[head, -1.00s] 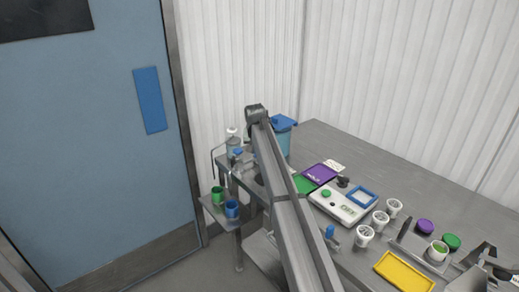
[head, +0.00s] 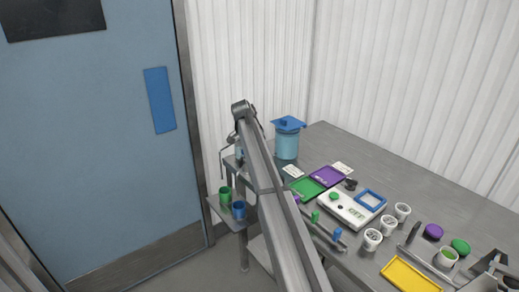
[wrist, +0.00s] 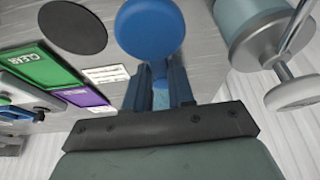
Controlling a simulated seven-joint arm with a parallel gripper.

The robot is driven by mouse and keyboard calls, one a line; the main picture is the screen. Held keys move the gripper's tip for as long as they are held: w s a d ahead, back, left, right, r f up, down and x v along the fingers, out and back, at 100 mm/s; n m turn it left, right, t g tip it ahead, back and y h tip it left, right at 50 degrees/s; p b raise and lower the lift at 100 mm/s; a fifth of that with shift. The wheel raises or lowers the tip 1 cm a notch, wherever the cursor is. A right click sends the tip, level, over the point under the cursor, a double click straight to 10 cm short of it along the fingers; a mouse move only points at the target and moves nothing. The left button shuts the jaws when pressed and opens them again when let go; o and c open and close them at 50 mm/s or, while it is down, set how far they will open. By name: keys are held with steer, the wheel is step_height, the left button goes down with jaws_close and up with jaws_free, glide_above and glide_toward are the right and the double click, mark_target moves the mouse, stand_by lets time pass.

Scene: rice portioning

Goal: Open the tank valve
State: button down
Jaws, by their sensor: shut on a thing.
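In the wrist view, my gripper (wrist: 162,88) is shut on the narrow pale-blue stem of a blue round-headed piece (wrist: 150,28). The round blue head sticks out beyond the fingertips; I cannot tell whether it joins the tank. A grey-blue tank (wrist: 246,14) with a metal rim, a rod and a white disc (wrist: 295,93) shows at the upper right, apart from the fingers. In the head view, my arm hides the gripper and most of that left-hand tank. A blue-lidded light-blue tank (head: 287,145) stands to the right of my arm.
A green card (head: 306,188), a purple card (head: 327,176) and a white scale (head: 352,209) lie on the grey table (head: 415,178). White cups (head: 373,239) and a yellow tray (head: 408,275) are nearer. Green (head: 225,196) and blue (head: 239,210) cups stand on a low left shelf.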

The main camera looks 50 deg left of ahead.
steer(key=shift+a+m, duration=0.15)
steer(key=shift+m, duration=0.25)
steer(key=c, duration=1)
jaws_free()
steer(key=shift+o, duration=0.2)
steer(key=shift+r, duration=0.1)
steer(key=v, duration=1.3)
steer(key=shift+a+r, duration=0.15)
steer(key=shift+r, duration=0.15)
steer(key=shift+s, duration=0.1)
